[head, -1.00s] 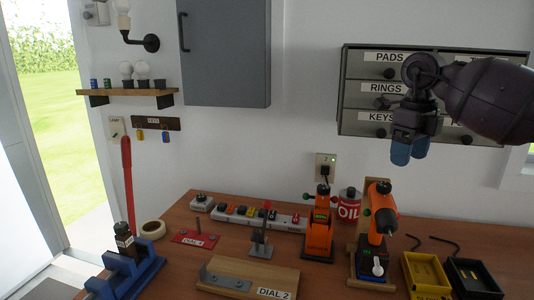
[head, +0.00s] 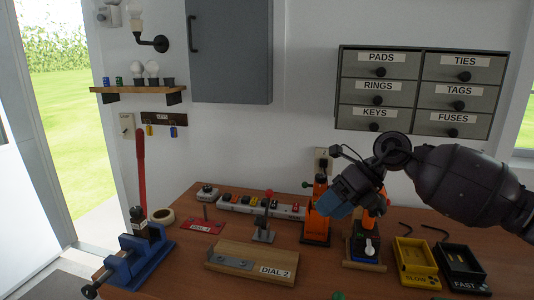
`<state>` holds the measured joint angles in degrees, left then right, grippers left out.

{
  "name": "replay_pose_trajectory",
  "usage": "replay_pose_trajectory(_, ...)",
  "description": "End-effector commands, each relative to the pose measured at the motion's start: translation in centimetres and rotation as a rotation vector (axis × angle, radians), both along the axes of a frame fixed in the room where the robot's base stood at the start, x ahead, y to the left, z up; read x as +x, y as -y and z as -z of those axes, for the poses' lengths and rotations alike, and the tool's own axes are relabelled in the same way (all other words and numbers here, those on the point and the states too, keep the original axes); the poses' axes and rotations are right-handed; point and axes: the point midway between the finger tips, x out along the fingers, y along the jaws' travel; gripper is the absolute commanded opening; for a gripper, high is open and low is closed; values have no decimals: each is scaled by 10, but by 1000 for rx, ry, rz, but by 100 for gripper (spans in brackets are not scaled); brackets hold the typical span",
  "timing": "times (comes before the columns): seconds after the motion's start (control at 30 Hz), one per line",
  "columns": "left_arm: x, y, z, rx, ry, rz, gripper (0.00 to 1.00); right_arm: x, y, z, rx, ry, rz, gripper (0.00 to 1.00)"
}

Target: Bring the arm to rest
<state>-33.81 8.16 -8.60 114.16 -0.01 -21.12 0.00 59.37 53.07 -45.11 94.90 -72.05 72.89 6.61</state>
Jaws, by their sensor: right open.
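My right arm comes in from the right, and its gripper (head: 340,207) hangs above the workbench (head: 195,272). The blue fingertips point down and left, in front of an orange tool (head: 316,225). The gripper is open and holds nothing that I can see. The wrist partly hides a second orange tool (head: 369,222) in its stand. My left gripper is not in view.
A labelled drawer cabinet (head: 417,93) hangs above the arm. On the bench are a wooden DIAL 2 board (head: 225,252), a power strip (head: 240,204), a blue vise (head: 135,262), a yellow charger (head: 417,262) and a black charger (head: 463,268). The bench front has little clutter.

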Motion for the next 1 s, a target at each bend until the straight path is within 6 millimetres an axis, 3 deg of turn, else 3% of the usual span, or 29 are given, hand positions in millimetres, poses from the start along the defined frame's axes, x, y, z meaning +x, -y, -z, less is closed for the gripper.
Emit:
replay_pose_trajectory(0.1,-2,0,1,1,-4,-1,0,-20,-41,16,257,-50,32,66)
replay_pose_trajectory(0.2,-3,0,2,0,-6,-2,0,-33,-66,17,472,-96,93,66)
replay_pose_trajectory(0.33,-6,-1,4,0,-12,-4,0,-45,-84,13,739,-170,214,66)
replay_pose_trajectory(0.47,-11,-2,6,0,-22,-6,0,-50,-86,8,985,-254,381,66)
replay_pose_trajectory(0.57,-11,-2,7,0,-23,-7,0,-50,-77,8,1156,-325,539,66)
replay_pose_trajectory(0.73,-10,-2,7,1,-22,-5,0,-49,-45,21,1401,-458,855,66)
replay_pose_trajectory(0.87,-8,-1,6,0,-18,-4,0,-51,-11,44,1539,-565,1136,66)
replay_pose_trajectory(1.0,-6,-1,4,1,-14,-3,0,-64,30,82,1635,-686,1468,66)
